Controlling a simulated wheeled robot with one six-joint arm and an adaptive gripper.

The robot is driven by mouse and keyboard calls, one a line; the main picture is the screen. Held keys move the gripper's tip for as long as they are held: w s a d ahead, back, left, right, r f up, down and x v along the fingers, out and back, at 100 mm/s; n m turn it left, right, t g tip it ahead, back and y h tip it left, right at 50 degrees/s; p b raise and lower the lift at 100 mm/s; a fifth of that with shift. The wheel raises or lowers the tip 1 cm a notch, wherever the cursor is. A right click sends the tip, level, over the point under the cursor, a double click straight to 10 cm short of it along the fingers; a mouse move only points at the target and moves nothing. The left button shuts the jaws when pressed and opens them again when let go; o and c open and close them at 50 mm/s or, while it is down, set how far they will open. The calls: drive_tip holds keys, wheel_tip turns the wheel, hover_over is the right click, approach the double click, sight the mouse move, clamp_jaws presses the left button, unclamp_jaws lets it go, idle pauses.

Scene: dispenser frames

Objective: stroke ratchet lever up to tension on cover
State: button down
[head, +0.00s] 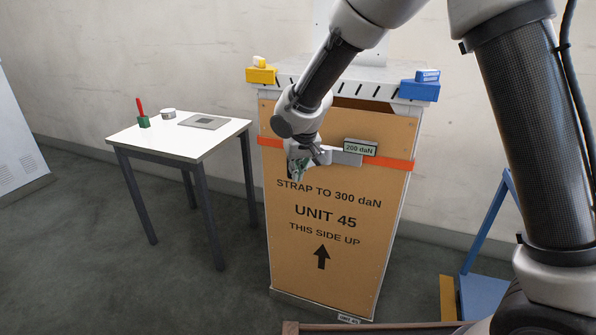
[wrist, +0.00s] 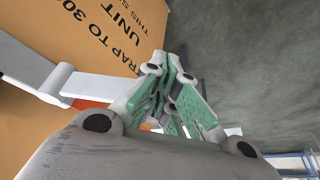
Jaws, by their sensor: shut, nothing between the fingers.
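The cover (head: 290,255) is a tan panel on an upright unit, printed "STRAP TO 300 daN", "UNIT 45", "THIS SIDE UP" with an up arrow; it also shows in the wrist view (wrist: 80,30). An orange strap (head: 390,162) crosses it. A grey ratchet piece (head: 345,158) sits on the strap, below a display (head: 360,147) reading "200 daN". A pale bar, which may be the lever (wrist: 95,86), shows in the wrist view left of my fingers. My gripper (head: 298,168) is shut and empty at the strap's left part, partly hiding the ratchet. Contact with the lever cannot be told.
A white table (head: 190,140) at left holds a green block with a red handle (head: 142,118), a small round tin (head: 168,113) and a grey plate (head: 204,122). Yellow (head: 261,75) and blue (head: 420,91) blocks sit on the unit's top corners. A blue frame (head: 485,230) stands right.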

drive_tip(key=shift+w+a+m+h, duration=0.3)
drive_tip(key=shift+w+a+m, duration=0.5)
drive_tip(key=shift+a, duration=0.1)
drive_tip(key=w+a+m+h, duration=0.2)
drive_tip(key=w+a+m, duration=0.1)
drive_tip(key=w+m, duration=0.3)
drive_tip(key=shift+w+a+m+h, duration=0.15)
drive_tip(key=shift+w+m+h, duration=0.15)
drive_tip(key=shift+w, duration=0.4)
drive_tip(key=shift+r, duration=0.1)
